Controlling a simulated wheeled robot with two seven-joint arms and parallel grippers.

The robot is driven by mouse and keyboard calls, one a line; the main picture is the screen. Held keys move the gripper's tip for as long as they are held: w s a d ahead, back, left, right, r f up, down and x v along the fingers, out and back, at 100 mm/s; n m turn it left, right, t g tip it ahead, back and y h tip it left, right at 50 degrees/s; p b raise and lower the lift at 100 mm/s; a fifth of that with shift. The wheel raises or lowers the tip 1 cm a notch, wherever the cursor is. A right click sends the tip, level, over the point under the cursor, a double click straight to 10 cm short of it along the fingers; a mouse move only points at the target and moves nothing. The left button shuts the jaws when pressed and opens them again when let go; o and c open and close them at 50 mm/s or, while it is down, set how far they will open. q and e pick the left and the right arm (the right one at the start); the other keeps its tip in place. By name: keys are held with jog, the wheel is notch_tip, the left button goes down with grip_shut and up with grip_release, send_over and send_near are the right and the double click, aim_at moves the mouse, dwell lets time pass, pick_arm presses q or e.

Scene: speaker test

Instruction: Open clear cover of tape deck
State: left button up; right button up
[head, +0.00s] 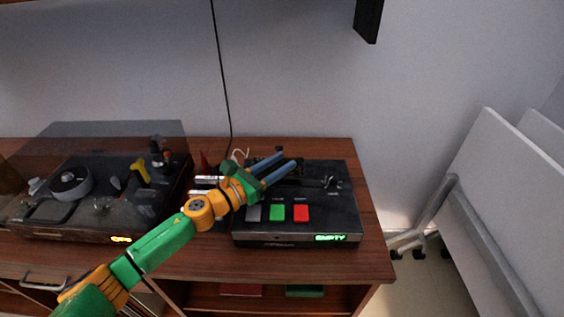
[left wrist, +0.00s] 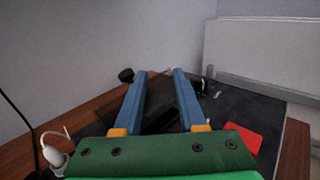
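The tape deck (head: 300,232) is a black box on the wooden cabinet, with a grey, a green and a red button and a green display reading "EMPTY". My left gripper (head: 287,158) is over the rear left part of its top, its blue fingers apart. In the left wrist view, my left gripper (left wrist: 156,73) is open, and a dark see-through panel, which looks like the clear cover (left wrist: 153,92), shows between the fingers. I cannot tell whether they touch it. My gripper hides much of the cover in the head view. My right gripper is not in view.
A turntable (head: 70,183) under a smoky lid stands left of the deck. A white cable plug (left wrist: 55,152) lies behind the deck. The wall (head: 290,80) is close behind, and a white folded table (head: 505,200) stands at the right beyond the cabinet's edge.

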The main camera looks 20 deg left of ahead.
pick_arm(q)
jog(key=shift+s+a, duration=0.2)
jog(key=shift+a, duration=0.3)
jog(key=s+a+r+p, duration=0.1)
jog(key=s+a+r, duration=0.2)
jog(key=s, duration=0.1)
jog(key=shift+a, duration=0.4)
jog(key=shift+r, duration=0.1)
jog(key=b+v, duration=0.2)
jog(key=v, duration=0.5)
jog(key=shift+c, duration=0.3)
